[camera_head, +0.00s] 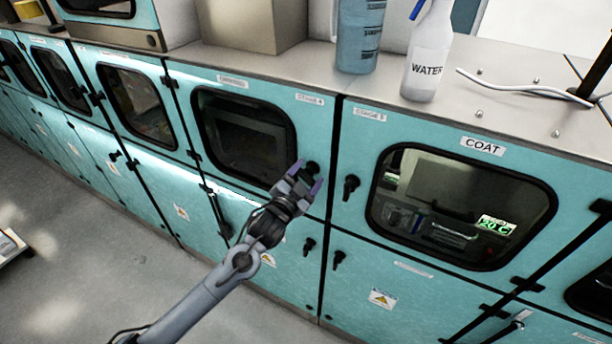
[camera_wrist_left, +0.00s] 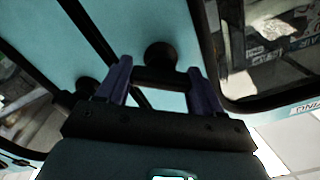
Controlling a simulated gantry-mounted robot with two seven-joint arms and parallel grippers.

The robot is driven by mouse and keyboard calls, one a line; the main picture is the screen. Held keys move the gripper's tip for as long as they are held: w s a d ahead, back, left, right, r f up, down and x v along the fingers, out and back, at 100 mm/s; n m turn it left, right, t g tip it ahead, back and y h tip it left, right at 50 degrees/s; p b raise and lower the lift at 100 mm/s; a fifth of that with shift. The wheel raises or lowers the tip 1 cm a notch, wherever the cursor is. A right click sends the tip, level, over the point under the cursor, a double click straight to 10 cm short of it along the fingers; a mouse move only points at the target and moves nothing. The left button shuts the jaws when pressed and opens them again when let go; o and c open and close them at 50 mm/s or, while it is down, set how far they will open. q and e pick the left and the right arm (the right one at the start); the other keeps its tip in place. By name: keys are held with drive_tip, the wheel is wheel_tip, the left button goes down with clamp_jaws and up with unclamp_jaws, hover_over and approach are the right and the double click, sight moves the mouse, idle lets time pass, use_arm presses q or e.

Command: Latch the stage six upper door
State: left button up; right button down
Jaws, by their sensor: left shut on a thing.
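The upper door my left gripper works at is a teal panel with a dark rounded window (camera_head: 243,138). Its small stage label (camera_head: 309,99) is too small to read surely. The door looks flush with the cabinet front. Its black latch handle (camera_head: 313,168) sits at the door's right edge. My left gripper (camera_head: 304,178) is at this latch, with its purple fingers closed on it. In the left wrist view the latch's round black base (camera_wrist_left: 160,56) shows just beyond the fingers (camera_wrist_left: 164,88), with a dark bar between them. The latch's exact angle is partly hidden by the gripper.
Right of it is the COAT door (camera_head: 465,205) with its own black latch (camera_head: 350,187). Lower-door latches (camera_head: 309,245) sit below. A WATER bottle (camera_head: 425,70), a blue bottle (camera_head: 358,40) and a box (camera_head: 252,22) stand on top.

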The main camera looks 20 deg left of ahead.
use_arm(q)
drive_tip(key=m, duration=0.5)
drive_tip(key=shift+d+f+m+b, duration=0.1)
drive_tip(key=shift+m+b, duration=0.25)
drive_tip(key=shift+m, duration=0.05)
drive_tip(key=m+b, duration=0.1)
drive_tip(key=m, duration=0.4)
drive_tip(key=shift+f, duration=0.15)
drive_tip(key=shift+m, duration=0.3)
drive_tip(key=o, duration=1)
drive_tip(key=shift+c, duration=0.2)
drive_tip(key=shift+s, duration=0.1)
